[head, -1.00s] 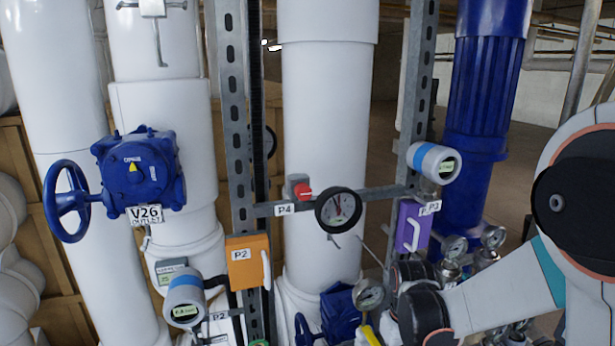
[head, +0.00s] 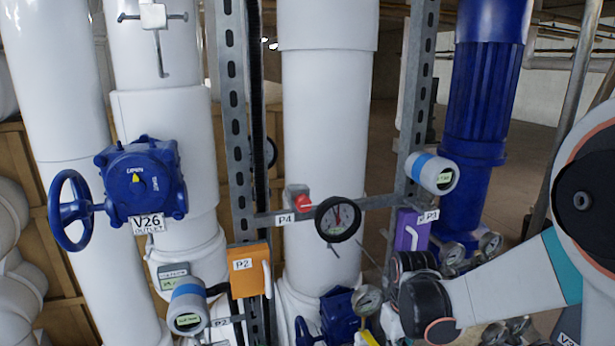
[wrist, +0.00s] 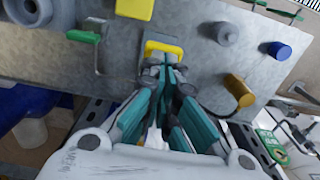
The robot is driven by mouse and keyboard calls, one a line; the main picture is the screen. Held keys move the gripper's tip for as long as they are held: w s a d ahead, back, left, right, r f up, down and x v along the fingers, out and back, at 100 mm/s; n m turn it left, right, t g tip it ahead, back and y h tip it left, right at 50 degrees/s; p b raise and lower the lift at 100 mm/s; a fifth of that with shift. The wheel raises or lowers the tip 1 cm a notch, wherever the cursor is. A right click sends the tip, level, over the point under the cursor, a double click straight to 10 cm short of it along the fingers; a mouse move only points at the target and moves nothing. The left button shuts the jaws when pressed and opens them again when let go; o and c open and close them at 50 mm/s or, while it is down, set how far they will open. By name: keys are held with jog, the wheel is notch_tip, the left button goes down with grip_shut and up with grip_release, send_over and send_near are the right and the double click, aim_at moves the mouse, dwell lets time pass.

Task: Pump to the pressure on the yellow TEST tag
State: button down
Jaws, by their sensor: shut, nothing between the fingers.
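In the wrist view my gripper (wrist: 168,68) is shut and empty. Its fingertips are at the lower edge of a yellow U-shaped handle (wrist: 165,47) on a grey metal panel; I cannot tell whether they touch it. A yellow piece (head: 369,338) shows at the bottom of the head view, partly cut off. I cannot read a TEST tag on any yellow part. A dark-rimmed round gauge (head: 338,219) hangs on the crossbar by the P4 label, and a smaller gauge (head: 368,300) sits below it; their readings are too small to tell. My gripper's fingers do not show in the head view.
A green-handled lever (wrist: 88,38), a blue knob (wrist: 279,50) and an amber cylinder (wrist: 239,90) stick out of the panel around my gripper. An orange P2 box (head: 249,270), a purple P3 box (head: 410,231) and the blue V26 valve (head: 141,180) crowd the pipes.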

jog(key=shift+f+b, duration=1.95)
jog(key=shift+f, duration=0.5)
jog(key=shift+r+p, duration=1.9)
jog(key=shift+r, duration=0.75)
jog(key=shift+f, duration=0.1)
jog(key=shift+f+b, duration=2.25)
jog(key=shift+f, duration=0.25)
jog(key=shift+r+p, duration=1.8)
jog(key=shift+r, duration=0.8)
jog(key=shift+r+p, duration=1.4)
jog(key=shift+r, duration=0.65)
